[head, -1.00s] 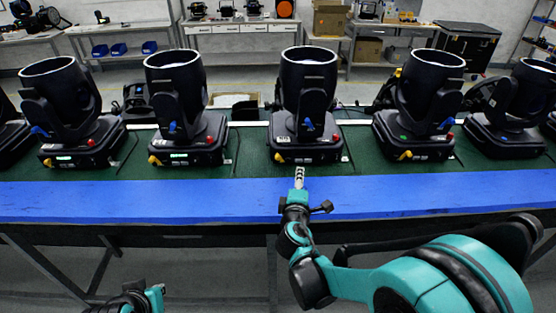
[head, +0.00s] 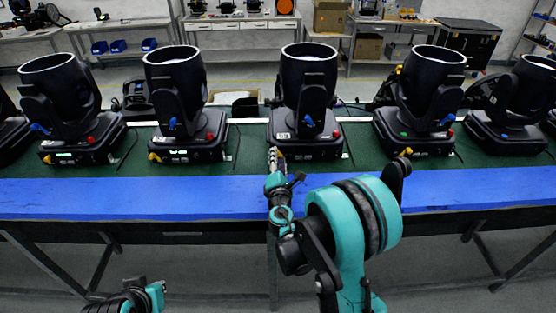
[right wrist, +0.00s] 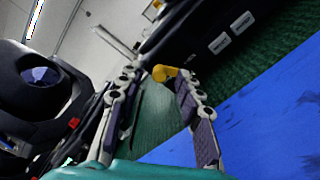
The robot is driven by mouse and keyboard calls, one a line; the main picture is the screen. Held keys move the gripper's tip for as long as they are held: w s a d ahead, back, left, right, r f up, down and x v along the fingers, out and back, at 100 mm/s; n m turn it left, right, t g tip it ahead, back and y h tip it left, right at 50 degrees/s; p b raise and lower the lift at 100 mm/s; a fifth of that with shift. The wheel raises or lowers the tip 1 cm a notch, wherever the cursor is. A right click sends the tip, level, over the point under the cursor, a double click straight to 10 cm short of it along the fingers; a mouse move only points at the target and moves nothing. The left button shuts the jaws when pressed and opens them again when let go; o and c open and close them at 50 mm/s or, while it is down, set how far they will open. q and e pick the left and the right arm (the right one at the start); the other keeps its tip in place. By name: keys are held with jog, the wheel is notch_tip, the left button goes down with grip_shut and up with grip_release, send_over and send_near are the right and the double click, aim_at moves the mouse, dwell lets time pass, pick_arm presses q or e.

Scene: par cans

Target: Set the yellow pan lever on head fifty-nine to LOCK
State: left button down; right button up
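Black moving-head lamps stand in a row; I cannot read which is fifty-nine. My right gripper (head: 275,154) is at the front left corner of the middle lamp's base (head: 310,149). In the right wrist view, a yellow pan lever (right wrist: 164,73) sticks out from the base at the tips of my right gripper (right wrist: 156,78). The fingers are apart, with the lever between the tips, nearer the right-hand finger; contact is unclear. In the head view the gripper largely covers this lever. My left gripper (head: 148,298) is low at the bottom edge, its fingers unclear.
Lamps with yellow levers stand on both sides, the left neighbour (head: 190,148) and the right neighbour (head: 412,134). A red knob (head: 335,135) is on the middle base. The blue strip (head: 120,197) along the bench front is clear.

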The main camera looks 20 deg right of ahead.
jog(key=shift+w, duration=0.2)
grip_shut()
jog(key=shift+d+m, duration=0.1)
jog(key=shift+m, duration=0.3)
jog(key=m, duration=0.1)
jog(key=d+m+b, duration=0.1)
jog(key=m, duration=0.1)
jog(key=m+b, duration=0.1)
jog(key=m, duration=0.1)
jog(key=shift+s+d+r, duration=0.2)
jog(key=shift+s+d, duration=0.05)
jog(key=m, duration=0.3)
jog(key=d+m+b, duration=0.1)
jog(key=m, duration=0.2)
jog(key=shift+s+d+f, duration=0.15)
jog(key=shift+d+f, duration=0.05)
